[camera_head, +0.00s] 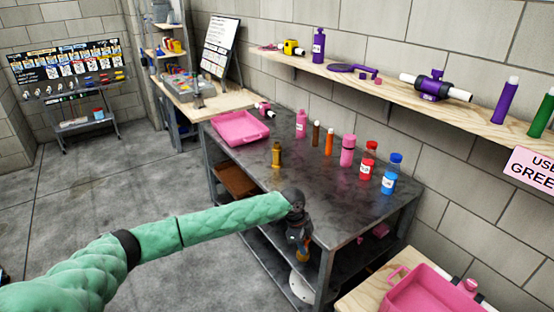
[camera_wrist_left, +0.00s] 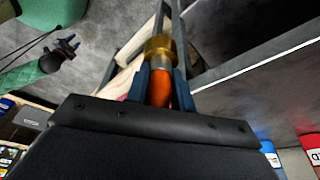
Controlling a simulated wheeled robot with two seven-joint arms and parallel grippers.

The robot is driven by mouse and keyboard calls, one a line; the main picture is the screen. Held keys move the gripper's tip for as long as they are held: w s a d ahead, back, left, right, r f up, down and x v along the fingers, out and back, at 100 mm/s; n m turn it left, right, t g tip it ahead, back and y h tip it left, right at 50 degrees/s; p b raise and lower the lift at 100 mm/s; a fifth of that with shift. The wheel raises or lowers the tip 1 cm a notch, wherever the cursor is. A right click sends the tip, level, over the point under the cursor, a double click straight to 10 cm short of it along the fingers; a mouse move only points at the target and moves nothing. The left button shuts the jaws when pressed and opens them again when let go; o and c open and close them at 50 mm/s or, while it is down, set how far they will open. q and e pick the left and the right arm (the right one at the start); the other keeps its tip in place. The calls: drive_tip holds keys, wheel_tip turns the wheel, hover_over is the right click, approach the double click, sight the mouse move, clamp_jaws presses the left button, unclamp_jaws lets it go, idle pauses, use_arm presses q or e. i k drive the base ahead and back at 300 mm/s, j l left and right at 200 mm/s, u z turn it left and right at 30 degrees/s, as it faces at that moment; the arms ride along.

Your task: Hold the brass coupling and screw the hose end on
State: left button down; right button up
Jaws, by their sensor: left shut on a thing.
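My left gripper (camera_head: 300,248) hangs at the front edge of the grey table, pointing down. In the left wrist view its fingers (camera_wrist_left: 158,88) are shut on an orange cylindrical piece (camera_wrist_left: 159,92) with a silver band and a brass-coloured end (camera_wrist_left: 158,48). I cannot tell whether this is the hose end or the coupling. A brass-coloured fitting (camera_head: 276,156) stands upright on the table, apart from the gripper. A dark gripper-like part (camera_wrist_left: 64,50) by a green sleeve shows at the left of the wrist view, probably my right gripper; its jaws are unclear.
The grey table (camera_head: 330,205) holds a pink tray (camera_head: 240,128), a pink bottle (camera_head: 301,123), an orange bottle (camera_head: 329,142), a red bottle (camera_head: 368,160) and a blue bottle (camera_head: 390,174). A pink bin (camera_head: 425,292) is at lower right. The table's front middle is clear.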

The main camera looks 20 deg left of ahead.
sight(276, 150)
drive_tip(key=i+j+z, duration=0.15)
drive_tip(key=j, duration=0.85)
drive_tip(key=j+z, duration=0.2)
drive_tip(key=j, duration=0.75)
drive_tip(key=k+j+z, duration=0.15)
drive_tip(key=j, duration=0.85)
drive_tip(key=j+z, duration=0.15)
drive_tip(key=j, duration=0.85)
